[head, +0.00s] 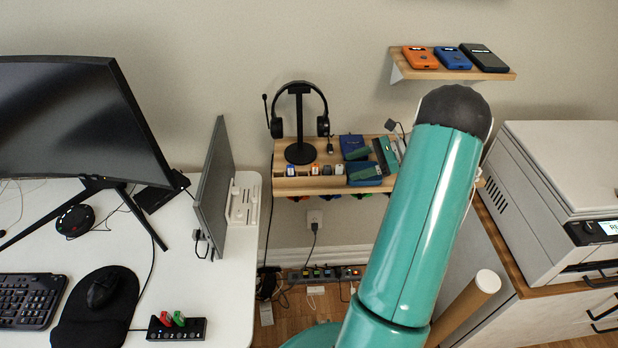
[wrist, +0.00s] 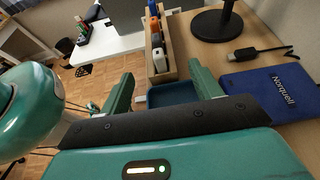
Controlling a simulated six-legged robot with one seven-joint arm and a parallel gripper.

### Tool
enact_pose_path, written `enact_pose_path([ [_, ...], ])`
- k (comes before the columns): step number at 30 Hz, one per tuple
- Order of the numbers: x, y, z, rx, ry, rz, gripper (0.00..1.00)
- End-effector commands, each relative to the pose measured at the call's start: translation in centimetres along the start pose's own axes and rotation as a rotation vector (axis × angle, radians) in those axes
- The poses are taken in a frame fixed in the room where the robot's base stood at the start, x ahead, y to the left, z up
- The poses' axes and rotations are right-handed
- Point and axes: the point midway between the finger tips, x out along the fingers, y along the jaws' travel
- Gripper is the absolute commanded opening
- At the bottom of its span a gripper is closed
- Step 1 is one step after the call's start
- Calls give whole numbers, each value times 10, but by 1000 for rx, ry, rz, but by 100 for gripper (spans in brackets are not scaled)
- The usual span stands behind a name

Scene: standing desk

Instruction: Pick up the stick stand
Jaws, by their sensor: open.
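A black stand (head: 165,331) with a red and a green stick lies near the front edge of the white desk. It also shows small and far off in the wrist view (wrist: 83,37). A wooden holder (wrist: 160,70) with orange, blue and white sticks sits on the wall shelf. I cannot tell which of the two is the named stick stand. My gripper (wrist: 163,88) is open and empty, its green fingers apart over the shelf's front. A dark blue tray (wrist: 172,94) shows between the fingers, just past the wooden holder's near end. My gripper also shows in the head view (head: 362,164).
A higher shelf (head: 480,75) holds phone-like devices. A printer (head: 560,180) on a cabinet stands right. A monitor (head: 85,120) and keyboard (head: 30,300) occupy the desk.

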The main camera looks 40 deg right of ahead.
Motion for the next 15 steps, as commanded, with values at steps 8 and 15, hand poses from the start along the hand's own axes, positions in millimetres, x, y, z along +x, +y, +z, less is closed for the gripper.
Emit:
enact_pose_path([
  [8,35,0,0,-2,1,2,64],
  [15,60,0,-2,-1,-1,4,64],
])
